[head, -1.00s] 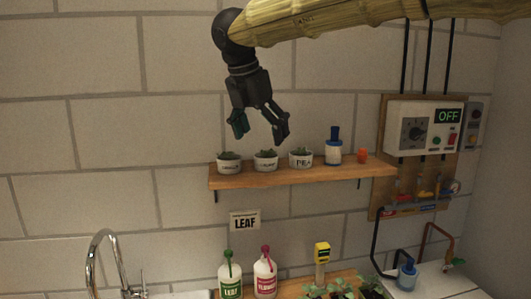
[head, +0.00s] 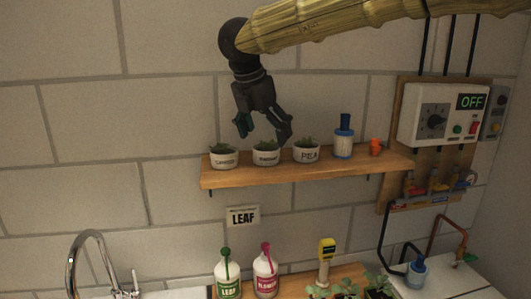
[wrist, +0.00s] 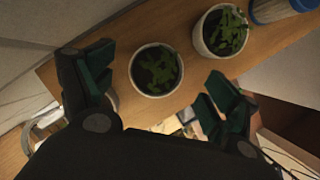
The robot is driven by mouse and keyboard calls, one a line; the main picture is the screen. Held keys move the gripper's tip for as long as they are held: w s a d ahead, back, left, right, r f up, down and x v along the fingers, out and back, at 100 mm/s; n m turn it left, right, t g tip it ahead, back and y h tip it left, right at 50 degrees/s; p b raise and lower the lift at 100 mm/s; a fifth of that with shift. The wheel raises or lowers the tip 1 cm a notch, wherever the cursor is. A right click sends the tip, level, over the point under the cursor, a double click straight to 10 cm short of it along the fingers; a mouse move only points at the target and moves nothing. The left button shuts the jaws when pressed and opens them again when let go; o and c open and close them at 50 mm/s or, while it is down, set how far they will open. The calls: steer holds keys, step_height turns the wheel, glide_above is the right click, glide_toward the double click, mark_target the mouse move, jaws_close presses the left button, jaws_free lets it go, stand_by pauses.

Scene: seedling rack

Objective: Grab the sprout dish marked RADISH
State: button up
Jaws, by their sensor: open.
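Three small white sprout dishes stand in a row on the wooden shelf (head: 300,172). The right dish (head: 307,155) reads PEA. The labels on the left dish (head: 223,161) and the middle dish (head: 266,158) are too small to read surely, so I cannot tell which is RADISH. My gripper (head: 264,131) is open and empty, pointing down just above the middle dish. In the wrist view the middle dish (wrist: 155,70) shows between my open fingers, with the PEA dish (wrist: 221,32) beyond. The left dish is mostly hidden there by a finger.
A blue-capped bottle (head: 343,138) and an orange item (head: 375,147) stand right of the dishes on the shelf. A control box (head: 440,115) reading OFF hangs at right.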

mark_target(266, 147)
steer(key=shift+s+f+p, duration=0.3)
steer(key=shift+f+p, duration=0.05)
steer(key=shift+p, duration=0.3)
steer(key=x, duration=0.2)
steer(key=p+x, duration=0.1)
steer(key=x, duration=0.1)
steer(key=shift+w+a, duration=0.2)
steer(key=shift+w, duration=0.05)
steer(key=shift+s, duration=0.2)
steer(key=shift+w, duration=0.15)
steer(key=c, duration=1.2)
